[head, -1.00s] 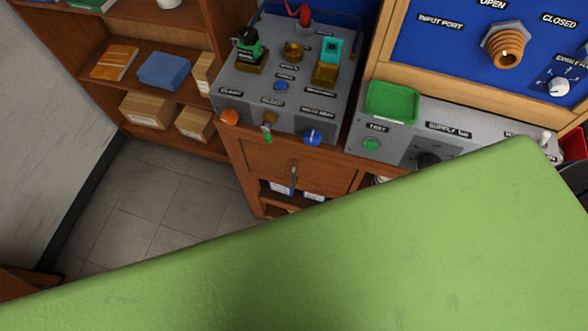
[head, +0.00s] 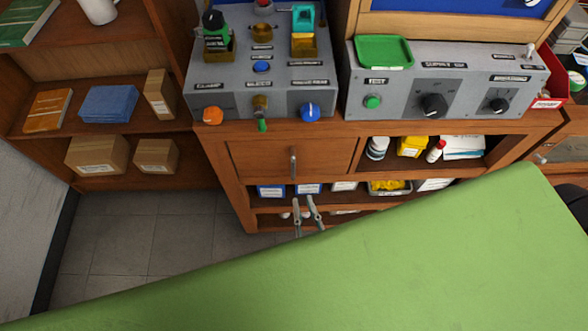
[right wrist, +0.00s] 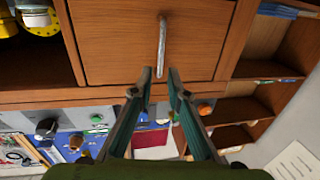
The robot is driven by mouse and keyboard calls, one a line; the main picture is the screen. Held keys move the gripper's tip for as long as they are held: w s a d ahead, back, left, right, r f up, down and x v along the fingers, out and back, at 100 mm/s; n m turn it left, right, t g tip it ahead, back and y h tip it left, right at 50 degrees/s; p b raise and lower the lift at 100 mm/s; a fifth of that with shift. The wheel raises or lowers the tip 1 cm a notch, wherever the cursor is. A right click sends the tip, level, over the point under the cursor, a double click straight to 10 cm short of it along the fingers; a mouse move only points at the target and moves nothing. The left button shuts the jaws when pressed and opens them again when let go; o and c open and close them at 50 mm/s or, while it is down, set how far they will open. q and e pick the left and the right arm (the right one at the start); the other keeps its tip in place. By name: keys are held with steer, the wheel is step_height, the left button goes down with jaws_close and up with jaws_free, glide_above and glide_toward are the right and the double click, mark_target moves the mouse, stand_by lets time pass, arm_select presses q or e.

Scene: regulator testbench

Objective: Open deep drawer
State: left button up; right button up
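The wooden drawer (head: 270,158) is in the cabinet front, below the left grey control box. Its front looks flush with the frame, so it appears closed. A vertical metal handle (head: 293,162) sits on the drawer front. My right gripper (head: 302,200) shows two thin fingers spread apart below the handle in the head view. In the right wrist view the drawer front (right wrist: 110,40) and its handle (right wrist: 162,48) appear upside down. There the open fingertips (right wrist: 161,71) are on either side of the handle's near end, with nothing held. My left gripper is not in view.
Grey control boxes with knobs (head: 433,105) stand on the cabinet top. Open shelves (head: 470,150) with bottles and boxes are right of the drawer. A bookshelf (head: 100,128) stands at left, with clear tiled floor (head: 140,240) below. A large green surface hides the lower right.

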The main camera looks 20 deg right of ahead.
mark_target(294, 171)
steer(key=w, duration=0.7)
steer(key=w+p, duration=0.1)
steer(key=w, duration=0.3)
steer(key=shift+w+d, duration=0.2)
steer(key=shift+d, duration=0.2)
jaws_close()
